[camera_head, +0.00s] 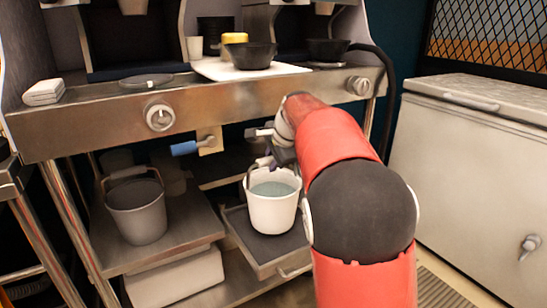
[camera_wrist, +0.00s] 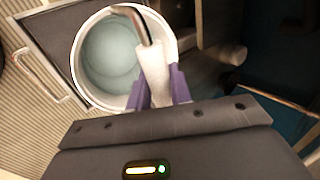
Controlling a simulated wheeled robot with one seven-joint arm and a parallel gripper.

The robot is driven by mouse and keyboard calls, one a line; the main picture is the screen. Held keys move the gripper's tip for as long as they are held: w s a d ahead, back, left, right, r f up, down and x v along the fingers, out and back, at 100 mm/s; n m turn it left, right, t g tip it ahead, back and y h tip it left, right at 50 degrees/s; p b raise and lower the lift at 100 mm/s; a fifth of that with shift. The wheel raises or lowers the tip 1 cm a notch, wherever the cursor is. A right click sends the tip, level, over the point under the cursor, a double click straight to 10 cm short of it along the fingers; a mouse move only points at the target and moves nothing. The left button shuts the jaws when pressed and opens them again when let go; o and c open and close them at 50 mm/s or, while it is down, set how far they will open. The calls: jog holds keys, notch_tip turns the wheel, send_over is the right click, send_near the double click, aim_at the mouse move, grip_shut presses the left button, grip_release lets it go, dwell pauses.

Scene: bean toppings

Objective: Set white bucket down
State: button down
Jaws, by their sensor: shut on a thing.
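The white bucket (camera_head: 273,213) is upright over the grey tray-like lower shelf (camera_head: 240,222) in the head view, with pale blue-green contents inside. I cannot tell whether its base touches that shelf. In the wrist view the bucket (camera_wrist: 82,68) is seen from above, with its handle (camera_wrist: 154,65) running up between my gripper's purple fingers. My gripper (camera_wrist: 160,88) is shut on the handle. In the head view my gripper (camera_head: 262,162) is at the bucket's back left rim, partly hidden behind my arm.
A grey bucket (camera_head: 137,212) stands on the shelf at left. A steel counter (camera_head: 110,115) with knobs overhangs the shelves. A large white chest (camera_head: 465,170) stands at right.

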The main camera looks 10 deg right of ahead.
jog(key=shift+f, duration=0.8)
jog(key=c, duration=1.3)
grip_release()
jog(key=shift+f, duration=0.15)
jog(key=shift+o, duration=0.2)
